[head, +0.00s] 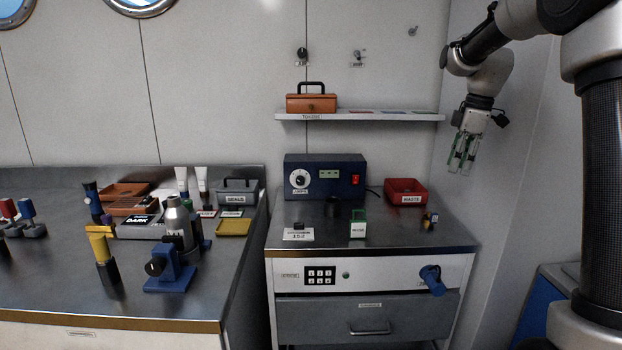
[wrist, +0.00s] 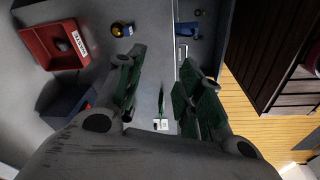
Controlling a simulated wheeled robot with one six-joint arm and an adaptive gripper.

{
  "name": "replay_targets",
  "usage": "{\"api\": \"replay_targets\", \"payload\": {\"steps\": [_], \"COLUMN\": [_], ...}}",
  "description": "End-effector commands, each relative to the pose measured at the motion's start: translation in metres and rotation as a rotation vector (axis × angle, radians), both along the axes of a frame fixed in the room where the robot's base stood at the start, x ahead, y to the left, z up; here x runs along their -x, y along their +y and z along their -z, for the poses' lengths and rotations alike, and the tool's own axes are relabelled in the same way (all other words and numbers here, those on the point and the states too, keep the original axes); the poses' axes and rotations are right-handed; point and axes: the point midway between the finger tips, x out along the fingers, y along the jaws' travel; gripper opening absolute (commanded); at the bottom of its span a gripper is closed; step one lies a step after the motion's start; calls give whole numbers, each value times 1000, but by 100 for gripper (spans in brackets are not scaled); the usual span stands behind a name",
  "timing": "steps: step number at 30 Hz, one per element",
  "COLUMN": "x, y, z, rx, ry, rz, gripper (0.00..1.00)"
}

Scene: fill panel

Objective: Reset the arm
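My gripper (head: 462,160) hangs at the right of the head view, pointing down, well above the right-hand counter and near the wall corner. In the wrist view my gripper (wrist: 158,95) shows its two green-padded fingers apart, with nothing between them. Below it lies the metal counter top (head: 420,235). My gripper touches nothing that I can see.
The right counter holds a blue panel box (head: 325,177), a red waste bin (head: 406,191), a small white-and-green container (head: 358,227) and a small dark-and-yellow item (head: 429,219). A shelf (head: 385,115) bears an orange toolbox (head: 311,103). The left bench (head: 60,290) is crowded.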

Motion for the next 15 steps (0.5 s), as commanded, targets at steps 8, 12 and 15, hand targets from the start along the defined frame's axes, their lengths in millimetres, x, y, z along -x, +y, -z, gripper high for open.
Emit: {"api": "replay_targets", "payload": {"steps": [8, 12, 15], "x": [154, 227, 269], "y": [24, 30, 32], "z": [-39, -28, -11], "rx": [-27, -73, -112], "ry": [-86, -133, -158], "rz": [514, 769, 924], "gripper": [37, 37, 37]}}
